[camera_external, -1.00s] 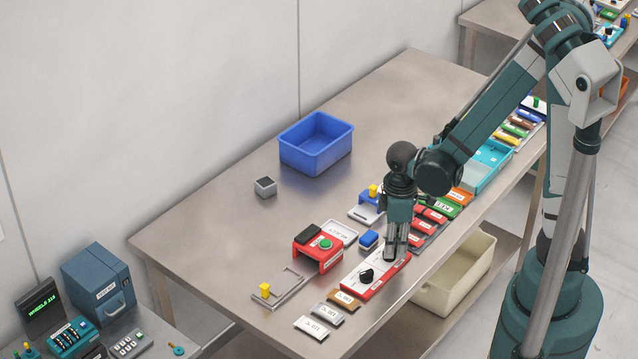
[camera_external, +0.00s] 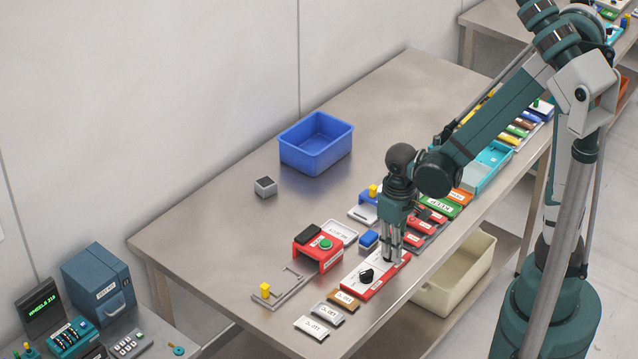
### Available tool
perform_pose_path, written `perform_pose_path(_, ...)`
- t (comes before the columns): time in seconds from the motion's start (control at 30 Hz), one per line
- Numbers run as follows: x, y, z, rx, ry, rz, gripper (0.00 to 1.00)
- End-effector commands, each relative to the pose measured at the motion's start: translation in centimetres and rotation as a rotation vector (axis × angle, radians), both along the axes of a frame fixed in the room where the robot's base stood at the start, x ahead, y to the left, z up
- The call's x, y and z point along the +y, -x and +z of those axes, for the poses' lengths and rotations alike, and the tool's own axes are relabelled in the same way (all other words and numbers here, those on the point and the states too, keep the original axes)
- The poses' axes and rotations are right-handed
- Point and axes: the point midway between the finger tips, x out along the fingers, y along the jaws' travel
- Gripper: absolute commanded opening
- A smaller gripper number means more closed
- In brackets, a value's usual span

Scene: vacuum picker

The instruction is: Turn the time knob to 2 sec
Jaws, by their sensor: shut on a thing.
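A red-edged panel (camera_external: 375,288) with a white top lies near the front edge of the table. A black knob (camera_external: 366,276) stands upright on its left part, clear of my gripper. My gripper (camera_external: 392,258) points straight down at the right part of the same panel. Its fingers are shut on a knob there, which they mostly hide. The panel's print and the held knob's pointer are too small or covered to read.
Several labelled plates lie along the front edge. A blue bin (camera_external: 316,143) stands farther back, with bare table (camera_external: 240,225) around it.

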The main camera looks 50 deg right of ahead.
Motion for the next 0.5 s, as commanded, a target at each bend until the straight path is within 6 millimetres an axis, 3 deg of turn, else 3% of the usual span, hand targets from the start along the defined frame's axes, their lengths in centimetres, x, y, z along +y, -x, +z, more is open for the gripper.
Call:
perform_pose_path(0.4,0.02,-0.05,0.03,0.000,0.000,-0.010,0.00)
perform_pose_path(0.43,0.02,-0.05,0.03,0.000,0.000,-0.010,0.14)
perform_pose_path(0.5,0.01,-0.04,0.03,0.000,0.000,-0.010,0.23)
